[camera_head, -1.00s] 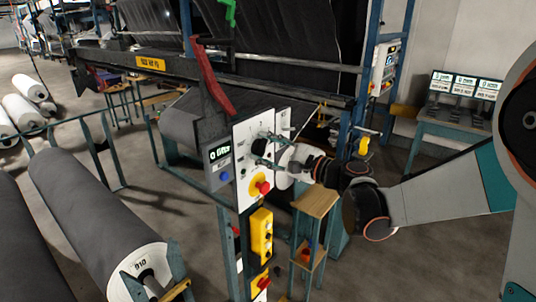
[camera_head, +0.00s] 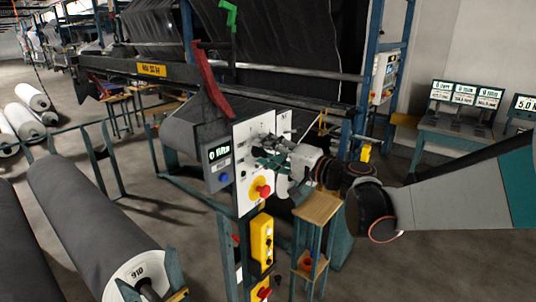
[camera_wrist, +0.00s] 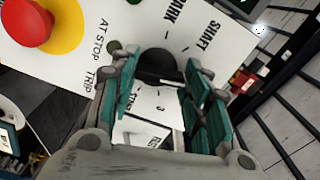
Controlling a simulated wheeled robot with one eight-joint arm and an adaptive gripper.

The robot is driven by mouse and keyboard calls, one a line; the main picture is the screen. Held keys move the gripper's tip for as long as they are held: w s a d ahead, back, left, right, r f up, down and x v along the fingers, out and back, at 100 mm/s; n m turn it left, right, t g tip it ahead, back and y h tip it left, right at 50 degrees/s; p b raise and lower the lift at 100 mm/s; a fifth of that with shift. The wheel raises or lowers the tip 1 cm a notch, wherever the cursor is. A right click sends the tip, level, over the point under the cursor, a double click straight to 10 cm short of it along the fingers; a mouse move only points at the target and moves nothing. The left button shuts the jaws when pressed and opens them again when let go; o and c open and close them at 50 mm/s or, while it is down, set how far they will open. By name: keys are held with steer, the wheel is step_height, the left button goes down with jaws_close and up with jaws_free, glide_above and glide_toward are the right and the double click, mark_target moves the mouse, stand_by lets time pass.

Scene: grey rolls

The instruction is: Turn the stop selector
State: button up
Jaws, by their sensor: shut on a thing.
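The stop selector is a round black knob (camera_wrist: 158,65) on a white control panel (camera_head: 242,184), with printed labels such as "AT STOP", "TRIP", "MARK" and "SHAFT" around it. My gripper (camera_wrist: 158,72) has its teal fingers on either side of the knob and is shut on it. In the head view my gripper (camera_head: 264,160) reaches the panel from the right, and its fingers hide the knob there. The exact angle of the knob is hard to tell.
A red button on a yellow disc (camera_wrist: 42,24) sits close beside the knob; it also shows below my gripper in the head view (camera_head: 263,191). A display box (camera_head: 219,168) is left of the panel. A small wooden-topped stand (camera_head: 317,207) is below my wrist.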

steer(key=shift+f+n, duration=0.1)
steer(key=shift+n, duration=0.5)
steer(key=o, duration=1.1)
steer(key=shift+c, duration=0.2)
steer(key=v, duration=1.2)
